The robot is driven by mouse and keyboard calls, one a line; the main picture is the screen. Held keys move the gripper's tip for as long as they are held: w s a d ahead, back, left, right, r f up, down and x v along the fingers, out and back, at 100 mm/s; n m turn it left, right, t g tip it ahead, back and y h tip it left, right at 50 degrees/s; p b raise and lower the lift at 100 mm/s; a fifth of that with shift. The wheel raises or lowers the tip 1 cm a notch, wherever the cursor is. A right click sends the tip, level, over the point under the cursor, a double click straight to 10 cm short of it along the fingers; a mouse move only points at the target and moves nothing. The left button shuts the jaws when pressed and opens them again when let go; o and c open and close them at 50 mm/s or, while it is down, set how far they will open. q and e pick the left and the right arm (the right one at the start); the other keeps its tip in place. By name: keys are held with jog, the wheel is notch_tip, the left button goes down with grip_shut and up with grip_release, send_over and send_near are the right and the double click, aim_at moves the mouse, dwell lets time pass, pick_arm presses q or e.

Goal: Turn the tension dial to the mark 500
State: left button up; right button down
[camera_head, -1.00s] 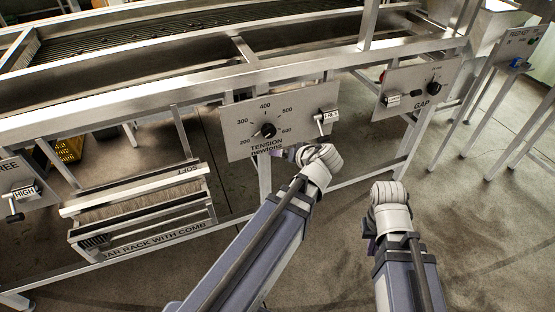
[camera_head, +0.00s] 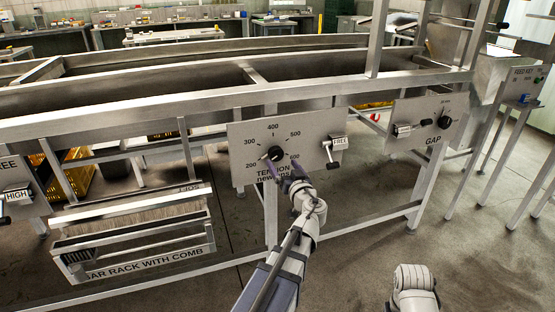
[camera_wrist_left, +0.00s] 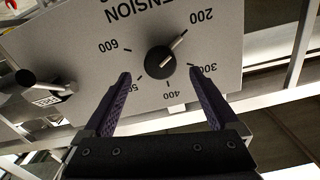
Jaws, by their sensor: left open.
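The tension dial (camera_head: 275,153) is a black knob on a grey panel (camera_head: 240,138) marked 200 to 600. In the left wrist view the dial (camera_wrist_left: 160,62) appears upside down, and its pale pointer aims toward the 200 label (camera_wrist_left: 202,15). The 500 label (camera_wrist_left: 135,88) is partly covered by a finger. My left gripper (camera_head: 281,164) is open in front of the dial's lower part. In the left wrist view its purple fingers (camera_wrist_left: 159,75) are spread to either side of the knob, with no contact visible. Of my right arm only a pale wrist link shows; its gripper is out of sight.
A lever tagged FREE (camera_head: 331,154) sits right of the dial on the same panel. A GAP panel (camera_head: 424,120) with its own knob is farther right. A bar rack with comb (camera_head: 135,244) hangs lower left. Open floor lies below right.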

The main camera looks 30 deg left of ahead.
aim_at(277, 156)
pick_arm(q)
jog(key=x, duration=0.6)
jog(key=shift+w+a, duration=0.15)
jog(key=shift+a, duration=0.1)
jog(key=shift+c, duration=0.2)
jog(key=c, duration=1.3)
